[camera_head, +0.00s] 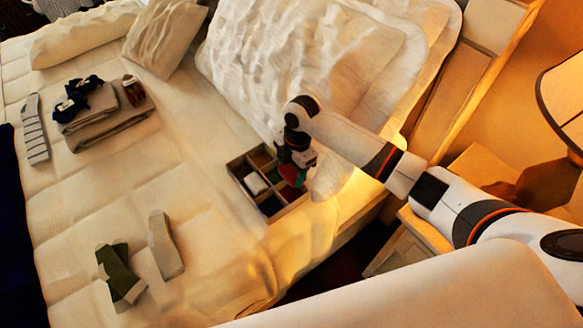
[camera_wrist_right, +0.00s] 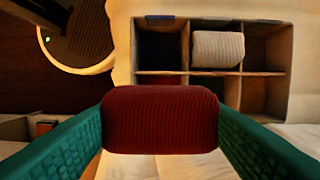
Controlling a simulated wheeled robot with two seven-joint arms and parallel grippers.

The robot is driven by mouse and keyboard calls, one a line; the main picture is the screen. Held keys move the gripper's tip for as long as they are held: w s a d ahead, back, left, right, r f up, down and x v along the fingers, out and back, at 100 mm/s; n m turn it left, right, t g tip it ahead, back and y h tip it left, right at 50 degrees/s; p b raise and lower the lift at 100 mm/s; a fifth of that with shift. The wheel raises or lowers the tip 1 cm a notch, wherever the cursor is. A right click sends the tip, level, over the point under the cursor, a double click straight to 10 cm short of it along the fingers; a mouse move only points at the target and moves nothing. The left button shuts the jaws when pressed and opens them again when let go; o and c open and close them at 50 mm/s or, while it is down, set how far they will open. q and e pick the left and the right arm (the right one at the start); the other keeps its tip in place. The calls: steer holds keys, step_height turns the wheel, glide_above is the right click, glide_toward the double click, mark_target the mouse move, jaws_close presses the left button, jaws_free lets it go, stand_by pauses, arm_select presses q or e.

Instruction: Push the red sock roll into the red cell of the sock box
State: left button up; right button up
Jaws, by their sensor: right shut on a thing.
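The red sock roll (camera_wrist_right: 160,120) is a dark red, ribbed roll held between the green fingers of my right gripper (camera_wrist_right: 160,125) in the right wrist view. In the head view my right gripper (camera_head: 293,177) is at the right side of the sock box (camera_head: 283,211), pointing down. The sock box is an open divided tray on the bed; it also shows in the right wrist view (camera_wrist_right: 185,74). One back cell holds a white sock roll (camera_wrist_right: 218,50). The red roll overlaps the box's near cells in that view, so the red cell is not clearly seen. My left gripper is not in view.
Folded grey towels (camera_head: 110,125) with dark socks lie at the upper left of the bed. A striped sock (camera_head: 35,130), green socks (camera_head: 120,272) and a light sock (camera_head: 164,245) lie flat. The bed's edge is close by.

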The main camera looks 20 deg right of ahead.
mark_target(292, 178)
steer(key=shift+p, duration=0.3)
steer(key=shift+f+b, duration=1.05)
steer(key=shift+f, duration=1.1)
steer(key=shift+f+b, duration=0.55)
steer(key=shift+f, duration=0.45)
steer(key=shift+r+p, duration=0.15)
steer(key=shift+p, duration=0.2)
steer(key=o, duration=1)
steer(key=shift+o, duration=0.2)
